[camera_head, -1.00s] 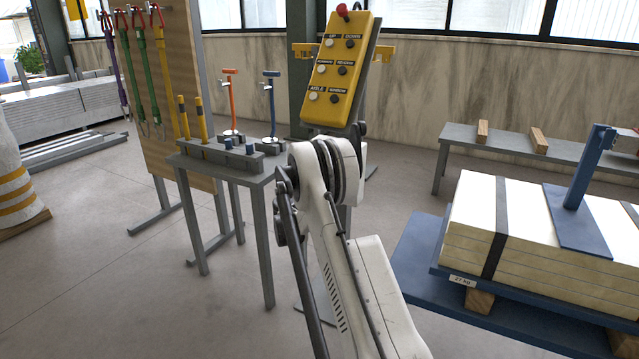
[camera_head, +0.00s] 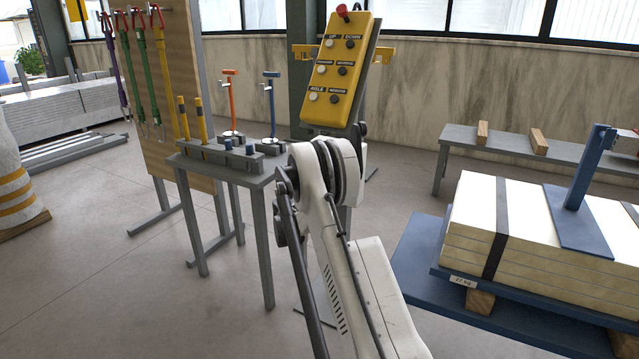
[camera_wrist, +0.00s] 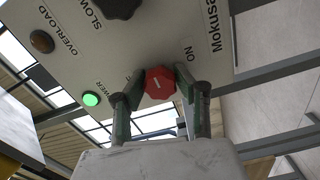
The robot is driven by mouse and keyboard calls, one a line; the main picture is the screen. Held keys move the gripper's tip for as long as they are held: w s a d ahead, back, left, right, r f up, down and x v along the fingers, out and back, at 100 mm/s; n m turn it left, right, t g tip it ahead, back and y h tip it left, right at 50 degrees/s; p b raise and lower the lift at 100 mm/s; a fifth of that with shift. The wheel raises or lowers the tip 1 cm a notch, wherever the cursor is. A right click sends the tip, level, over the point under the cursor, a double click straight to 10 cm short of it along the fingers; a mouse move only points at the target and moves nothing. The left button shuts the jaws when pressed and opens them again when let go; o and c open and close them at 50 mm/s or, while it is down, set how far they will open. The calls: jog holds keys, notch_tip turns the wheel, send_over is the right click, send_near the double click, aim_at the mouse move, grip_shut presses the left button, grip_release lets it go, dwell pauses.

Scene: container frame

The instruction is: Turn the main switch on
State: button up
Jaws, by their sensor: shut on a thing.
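The main switch is a red faceted knob (camera_wrist: 159,82) with a white mark across its face, on a pale panel (camera_wrist: 130,45) in the wrist view. The word ON is printed to the right of the knob. My gripper (camera_wrist: 157,90) has its two dark green fingers on either side of the knob and is shut on it. A green lamp (camera_wrist: 91,99) on the panel is lit, next to partly hidden lettering. In the head view my white arm shows, but the gripper and switch are hidden.
The panel also has a black knob (camera_wrist: 118,6) marked SLOW and an unlit amber lamp (camera_wrist: 42,41) marked OVERLOAD. A yellow button pendant (camera_head: 341,72) stands behind my arm. A grey table (camera_head: 258,178) is left, a blue platform with strapped boards (camera_head: 530,225) right.

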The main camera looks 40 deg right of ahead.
jog(key=o, duration=1.2)
jog(key=shift+a, duration=0.1)
jog(key=v, duration=1.2)
